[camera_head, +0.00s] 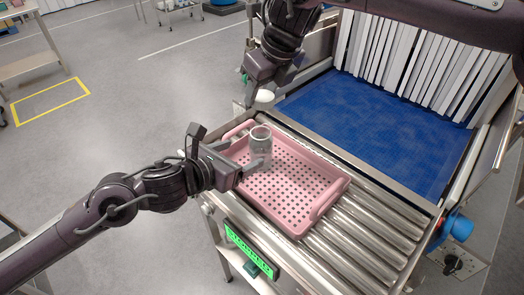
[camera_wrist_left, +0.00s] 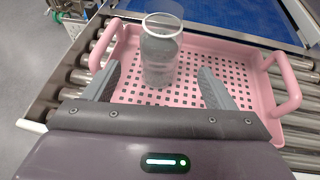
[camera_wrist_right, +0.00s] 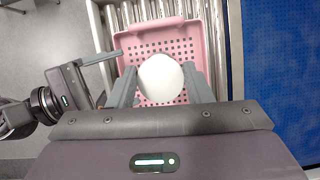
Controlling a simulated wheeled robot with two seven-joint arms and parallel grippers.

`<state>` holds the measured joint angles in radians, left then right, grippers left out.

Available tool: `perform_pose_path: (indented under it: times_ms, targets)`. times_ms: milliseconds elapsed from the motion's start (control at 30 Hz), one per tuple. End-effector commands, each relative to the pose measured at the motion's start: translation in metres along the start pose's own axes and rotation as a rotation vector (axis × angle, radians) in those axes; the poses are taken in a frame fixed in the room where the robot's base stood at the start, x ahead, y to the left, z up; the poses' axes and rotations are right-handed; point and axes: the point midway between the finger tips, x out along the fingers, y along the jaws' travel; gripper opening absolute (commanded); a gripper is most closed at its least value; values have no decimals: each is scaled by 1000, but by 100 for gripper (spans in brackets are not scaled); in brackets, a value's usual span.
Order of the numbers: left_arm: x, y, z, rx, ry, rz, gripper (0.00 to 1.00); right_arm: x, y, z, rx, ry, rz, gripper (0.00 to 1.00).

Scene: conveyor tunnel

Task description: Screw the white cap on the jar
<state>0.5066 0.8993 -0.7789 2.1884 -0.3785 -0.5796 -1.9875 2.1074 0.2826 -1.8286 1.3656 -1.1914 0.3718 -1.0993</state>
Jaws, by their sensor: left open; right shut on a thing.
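A clear glass jar (camera_head: 260,143) with an open top stands upright in the pink tray (camera_head: 325,203), near its far left end. The jar (camera_wrist_left: 160,55) also shows in the left wrist view, ahead of and between the spread fingers. My left gripper (camera_head: 242,158) is open at the tray, its fingers reaching toward the jar's lower part, not closed on it. My right gripper (camera_head: 258,93) is shut on the white cap (camera_head: 264,96), held above the tray's far left end, higher than the jar. The cap (camera_wrist_right: 161,78) hides the jar in the right wrist view.
The tray sits on a roller conveyor (camera_head: 375,222) with metal side rails. A blue belt (camera_head: 375,125) leads to white strip curtains (camera_head: 425,65) at the back right. A green display (camera_head: 250,250) is on the near side. The tray's right part is empty.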

Motion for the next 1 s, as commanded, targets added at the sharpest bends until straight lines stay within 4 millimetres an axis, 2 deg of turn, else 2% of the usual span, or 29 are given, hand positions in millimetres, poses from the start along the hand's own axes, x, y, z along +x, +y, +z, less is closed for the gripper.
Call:
perform_pose_path:
  times_ms: [300, 500, 700, 967, 1000]
  targets:
    - [62, -1, 1, -3, -1, -1, 78, 0, 0, 0, -1, 0, 0, 24]
    - [89, 0, 1, -2, -1, 0, 78, 0, 0, 0, -1, 0, 0, 24]
    - [100, -1, 1, 0, 0, 0, 78, 0, 0, 0, -1, 0, 0, 24]
    - [100, -1, 0, 1, 0, 0, 78, 0, 0, 0, -1, 0, 0, 24]
    - [100, -1, 0, 1, 0, 0, 75, 0, 0, 0, -1, 0, 0, 24]
